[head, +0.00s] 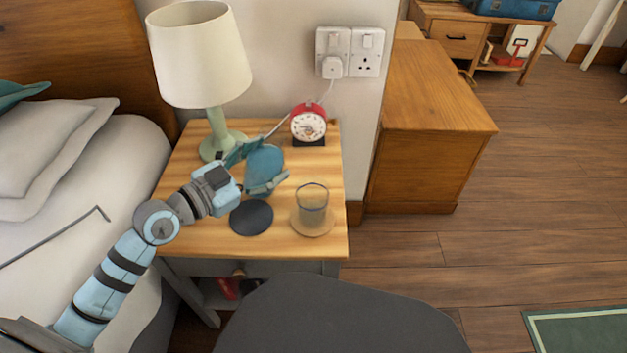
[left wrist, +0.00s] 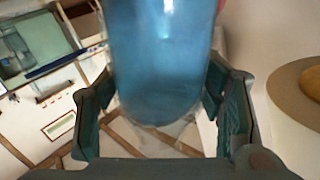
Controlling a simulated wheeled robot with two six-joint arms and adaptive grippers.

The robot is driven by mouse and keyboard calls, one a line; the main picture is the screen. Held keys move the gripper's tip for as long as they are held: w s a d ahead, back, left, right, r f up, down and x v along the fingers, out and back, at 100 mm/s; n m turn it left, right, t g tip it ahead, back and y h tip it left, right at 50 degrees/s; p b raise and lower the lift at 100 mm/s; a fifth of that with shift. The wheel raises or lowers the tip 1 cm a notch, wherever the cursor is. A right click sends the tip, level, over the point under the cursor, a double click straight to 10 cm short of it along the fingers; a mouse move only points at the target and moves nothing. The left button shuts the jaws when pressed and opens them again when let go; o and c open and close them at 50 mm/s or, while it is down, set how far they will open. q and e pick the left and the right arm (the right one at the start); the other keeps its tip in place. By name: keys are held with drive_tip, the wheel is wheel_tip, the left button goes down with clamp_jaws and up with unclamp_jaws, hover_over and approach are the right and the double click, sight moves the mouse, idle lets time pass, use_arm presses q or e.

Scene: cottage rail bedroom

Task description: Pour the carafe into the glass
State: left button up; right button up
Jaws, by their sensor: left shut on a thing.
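The blue carafe (head: 264,168) is in my left gripper (head: 262,168) above the bedside table, between the lamp and the clock. In the left wrist view the carafe (left wrist: 160,60) stands large between the two fingers of the gripper (left wrist: 163,110). The glass (head: 313,205) stands upright on a round coaster (head: 313,228) at the table's front right, to the right of and nearer than the carafe. I cannot tell whether the carafe touches the table. My right gripper is not in view.
A dark round mat (head: 251,217) lies left of the glass. The bed (head: 85,210) is at left. A wooden cabinet (head: 425,110) stands at right.

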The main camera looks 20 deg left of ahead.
use_arm(q)
drive_tip(key=shift+d+r+m+y+p, duration=0.2)
drive_tip(key=shift+d+m+y+p, duration=0.1)
drive_tip(key=shift+m+p, duration=0.6)
drive_tip(key=shift+d+m, duration=0.1)
drive_tip(key=shift+m, duration=0.2)
drive_tip(key=shift+d+f+m+y+p, duration=0.2)
drive_tip(key=shift+m+y+p, duration=0.1)
drive_tip(key=shift+m+p, duration=0.35)
drive_tip(key=shift+a+f+m, duration=0.2)
drive_tip(key=shift+f+m, duration=0.15)
drive_tip(key=shift+m, duration=0.1)
drive_tip(key=shift+a+f+m+y+b, duration=0.2)
drive_tip(key=shift+f+m+y+b, duration=0.1)
drive_tip(key=shift+m+y+b, duration=0.15)
drive_tip(key=shift+a+r+m+g, duration=0.1)
drive_tip(key=shift+m+g, duration=0.15)
drive_tip(key=shift+g, duration=0.05)
drive_tip(key=shift+r+y+p, duration=0.25)
drive_tip(key=shift+r+p, duration=0.05)
drive_tip(key=shift+p, duration=0.1)
drive_tip(key=shift+a+r+m, duration=0.1)
drive_tip(key=shift+r+m, duration=0.05)
drive_tip(key=shift+m, duration=0.35)
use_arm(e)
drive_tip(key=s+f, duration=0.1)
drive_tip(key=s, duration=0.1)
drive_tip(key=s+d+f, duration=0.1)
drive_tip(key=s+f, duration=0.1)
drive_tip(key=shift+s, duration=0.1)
